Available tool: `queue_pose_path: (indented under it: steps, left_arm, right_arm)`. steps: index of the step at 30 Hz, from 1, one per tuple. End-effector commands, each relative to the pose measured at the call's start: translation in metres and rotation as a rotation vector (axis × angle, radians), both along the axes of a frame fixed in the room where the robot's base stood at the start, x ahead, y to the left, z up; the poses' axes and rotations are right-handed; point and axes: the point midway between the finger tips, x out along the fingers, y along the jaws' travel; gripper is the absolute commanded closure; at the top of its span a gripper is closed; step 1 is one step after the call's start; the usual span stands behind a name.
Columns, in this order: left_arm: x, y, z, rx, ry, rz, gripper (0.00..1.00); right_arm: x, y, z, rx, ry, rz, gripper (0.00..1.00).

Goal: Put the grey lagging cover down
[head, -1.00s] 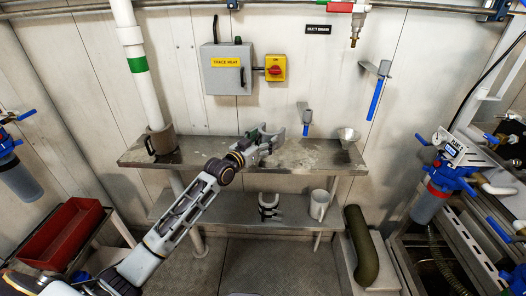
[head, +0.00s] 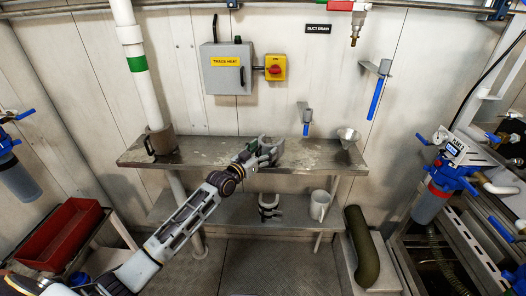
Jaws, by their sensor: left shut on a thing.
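My left gripper (head: 252,157) is shut on the grey lagging cover (head: 270,147), a small curved grey piece. The cover is over the front middle of the upper metal shelf (head: 215,150). The gripper and forearm partly hide it. I cannot tell whether its underside touches the shelf. My right gripper is not in view.
A grey clamp-shaped piece (head: 269,202) and a white cup (head: 319,204) stand on the lower shelf. Upper shelf is clear either side of the cover.

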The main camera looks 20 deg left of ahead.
Motion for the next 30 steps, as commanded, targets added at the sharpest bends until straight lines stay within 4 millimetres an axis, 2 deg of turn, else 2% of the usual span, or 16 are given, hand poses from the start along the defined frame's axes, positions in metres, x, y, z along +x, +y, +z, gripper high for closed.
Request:
queue_pose_path:
  steps: [1, 5, 6, 20, 30]
  left_arm:
    - [0.0, 0.0, 0.0, 0.0, 0.0, 0.0, 0.25]
    - [0.0, 0.0, 0.0, 0.0, 0.0, 0.0, 0.08]
    - [0.0, 0.0, 0.0, 0.0, 0.0, 0.0, 0.07]
    - [0.0, 0.0, 0.003, 0.0, 0.0, 0.0, 0.07]
    - [-0.017, 0.006, 0.002, -0.001, 0.0, 0.0, 0.07]
  right_arm:
    - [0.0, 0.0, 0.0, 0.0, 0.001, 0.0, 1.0]
    - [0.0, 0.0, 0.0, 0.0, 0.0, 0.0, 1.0]
    - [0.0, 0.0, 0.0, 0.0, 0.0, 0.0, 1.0]
    - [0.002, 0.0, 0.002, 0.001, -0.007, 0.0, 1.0]
    - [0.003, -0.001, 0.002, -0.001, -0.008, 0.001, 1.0]
